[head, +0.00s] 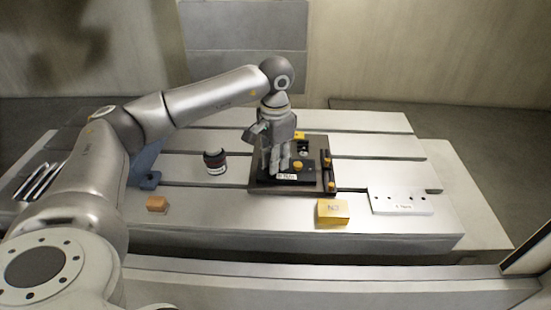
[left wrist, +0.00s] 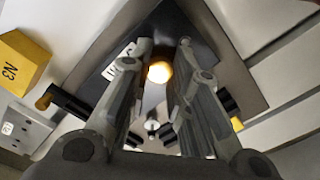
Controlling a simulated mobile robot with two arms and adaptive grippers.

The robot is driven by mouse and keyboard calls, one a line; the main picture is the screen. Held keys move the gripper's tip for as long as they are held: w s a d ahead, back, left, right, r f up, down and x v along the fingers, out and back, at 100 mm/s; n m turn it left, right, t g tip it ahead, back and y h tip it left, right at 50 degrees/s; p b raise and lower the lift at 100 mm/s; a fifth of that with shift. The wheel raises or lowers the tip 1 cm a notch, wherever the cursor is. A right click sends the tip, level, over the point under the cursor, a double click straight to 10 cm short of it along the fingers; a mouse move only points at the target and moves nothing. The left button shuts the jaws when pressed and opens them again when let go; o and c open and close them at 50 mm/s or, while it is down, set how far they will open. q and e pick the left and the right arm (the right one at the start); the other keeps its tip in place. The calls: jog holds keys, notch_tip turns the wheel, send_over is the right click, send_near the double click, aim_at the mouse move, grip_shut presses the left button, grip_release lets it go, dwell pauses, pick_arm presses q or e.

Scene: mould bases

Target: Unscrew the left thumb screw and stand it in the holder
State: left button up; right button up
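The mould base (head: 262,183) is a dark plate on the table, with a labelled black block on it. A yellow thumb screw (head: 298,166) stands on the block just right of my left gripper (head: 278,171). The gripper points down over the block and hides part of it. In the left wrist view its fingers are apart, and a bright yellow screw head (left wrist: 159,72) shows between them; I cannot tell which screw it is or whether the fingers touch it. A white block with holes (head: 386,204), seemingly the holder, lies at the right. My right gripper is out of view.
A yellow block (head: 333,211) lies in front of the mould base. A dark round cup (head: 214,162) and a small orange block (head: 157,203) are to the left. A bar with yellow knobs (head: 326,170) runs along the base's right side.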

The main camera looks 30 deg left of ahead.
pick_arm(q)
jog(key=shift+n, duration=0.3)
grip_shut()
jog(key=n, duration=0.8)
jog(key=shift+n, duration=0.3)
jog(key=shift+n, duration=0.7)
jog(key=n, duration=0.5)
jog(key=shift+n, duration=1.3)
